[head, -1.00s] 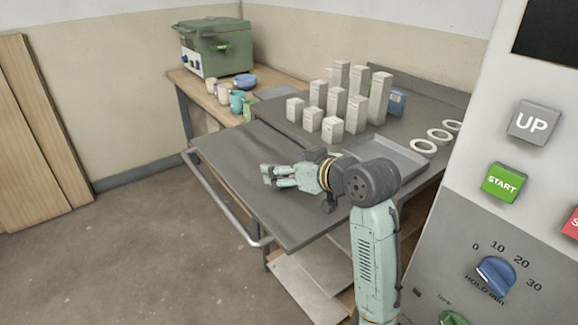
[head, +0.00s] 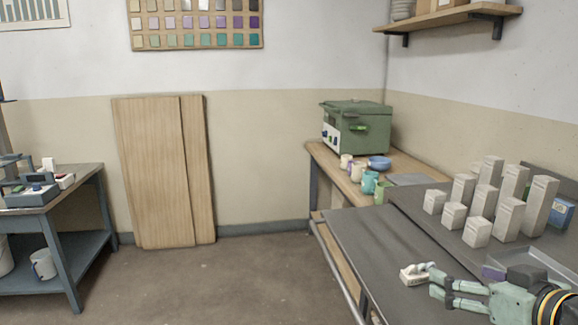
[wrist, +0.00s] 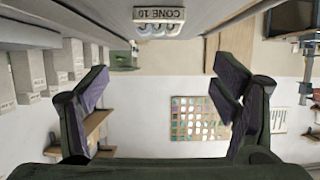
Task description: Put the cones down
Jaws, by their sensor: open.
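The cones (head: 413,275) are a small pale block near the left edge of the dark metal table (head: 372,240). In the wrist view the cones (wrist: 158,20) show a "CONE 10" label and sit by the table surface, which is at the top of that picture. My gripper (head: 430,283) lies low over the table, pointing left, with its fingertips just right of the cones. In the wrist view my gripper (wrist: 163,80) has its fingers spread wide, with nothing between them. The cones are beyond the fingertips and appear to rest on the table.
Several pale box-shaped blocks (head: 478,232) stand on the table behind my gripper. A wooden bench (head: 330,165) with a green kiln-like box (head: 357,127) and cups (head: 369,181) is beyond. A blue-grey bench (head: 60,190) stands far left. Open floor lies between.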

